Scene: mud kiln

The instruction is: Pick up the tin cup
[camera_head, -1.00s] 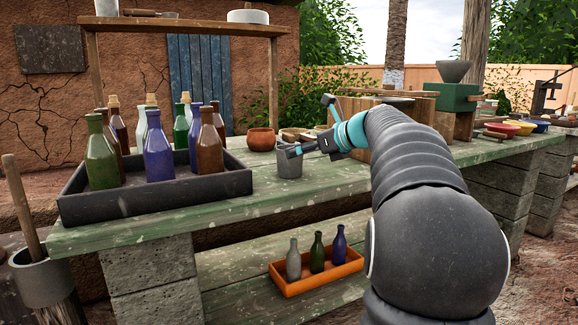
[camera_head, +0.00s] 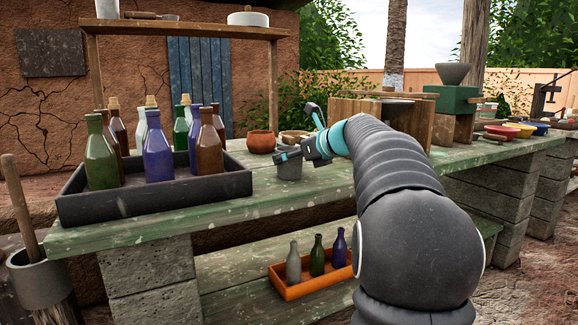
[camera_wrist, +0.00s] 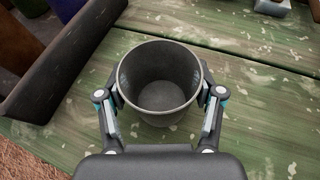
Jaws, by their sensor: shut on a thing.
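The tin cup (camera_head: 289,168) is a small grey cup standing upright on the green wooden bench (camera_head: 330,192). In the wrist view the cup (camera_wrist: 160,108) is seen from above, empty, between the two fingers. My gripper (camera_wrist: 160,100) is shut on it, one finger pressed against each side. In the head view my gripper (camera_head: 288,158) is at the cup's rim, and its fingers hide part of the cup. I cannot make out a gap between the cup and the bench.
A black tray (camera_head: 150,205) of several bottles stands left of the cup. A clay bowl (camera_head: 261,141) sits behind it. A wooden crate (camera_head: 405,125) is right of my gripper. An orange tray (camera_head: 315,284) with three bottles is on the lower shelf. The bench front is clear.

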